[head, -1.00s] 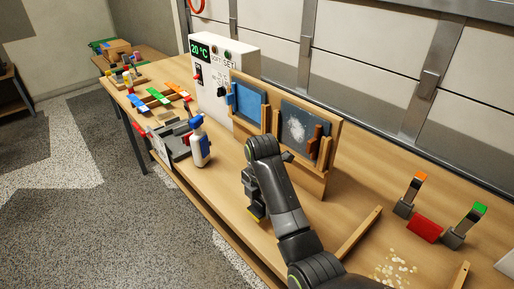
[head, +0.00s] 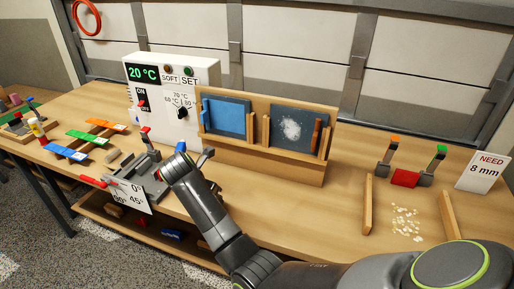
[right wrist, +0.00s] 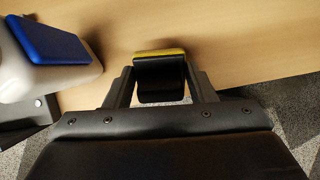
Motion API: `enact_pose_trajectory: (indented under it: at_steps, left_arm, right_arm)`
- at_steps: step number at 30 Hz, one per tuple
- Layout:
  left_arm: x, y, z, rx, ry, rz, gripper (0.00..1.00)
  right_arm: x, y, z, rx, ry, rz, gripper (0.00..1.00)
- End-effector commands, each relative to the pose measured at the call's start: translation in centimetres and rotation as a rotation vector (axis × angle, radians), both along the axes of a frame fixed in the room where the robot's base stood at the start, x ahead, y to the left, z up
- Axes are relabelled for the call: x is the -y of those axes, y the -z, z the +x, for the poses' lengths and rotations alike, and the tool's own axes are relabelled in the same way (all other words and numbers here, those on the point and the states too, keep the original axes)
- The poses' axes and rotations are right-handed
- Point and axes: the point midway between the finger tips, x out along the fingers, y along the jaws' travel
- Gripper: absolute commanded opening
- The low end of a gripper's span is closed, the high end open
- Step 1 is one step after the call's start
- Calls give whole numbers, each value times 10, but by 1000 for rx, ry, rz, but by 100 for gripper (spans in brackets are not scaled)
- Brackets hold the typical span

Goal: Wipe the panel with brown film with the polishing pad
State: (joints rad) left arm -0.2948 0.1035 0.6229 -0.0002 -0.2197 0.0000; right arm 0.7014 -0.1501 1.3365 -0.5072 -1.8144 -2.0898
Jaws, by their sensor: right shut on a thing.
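The wooden stand (head: 270,157) holds two panels. The left panel (head: 228,117) has bright blue film and a blue strip at its left edge. The right panel (head: 270,123) is dark with a white smudge, and a brown strip (head: 316,134) stands at its right edge. My right gripper (right wrist: 160,78) is shut on a black block with a yellow edge, apparently the polishing pad (right wrist: 160,73), above the wooden table. In the head view my right arm hides the gripper and pad; the arm's end is left of and in front of the stand. My left gripper is not in view.
A white control box (head: 165,95) stands left of the panels. An angle jig (head: 135,185) sits at the front edge. Table right of the stand holds wooden rails (head: 367,203).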

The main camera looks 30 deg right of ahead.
Motion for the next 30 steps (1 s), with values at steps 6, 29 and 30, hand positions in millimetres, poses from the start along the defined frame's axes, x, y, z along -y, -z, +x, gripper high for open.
enact_pose_trajectory:
  at_steps: [6, 29, 30]
  left_arm:
    - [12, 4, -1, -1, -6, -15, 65]
    - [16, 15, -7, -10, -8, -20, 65]
    - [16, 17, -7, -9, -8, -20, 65]
  right_arm:
    - [74, -30, 3, 251, -58, -356, 32]
    - [180, -143, -30, 676, -114, -895, 32]
    - [184, -143, -27, 676, -114, -895, 32]
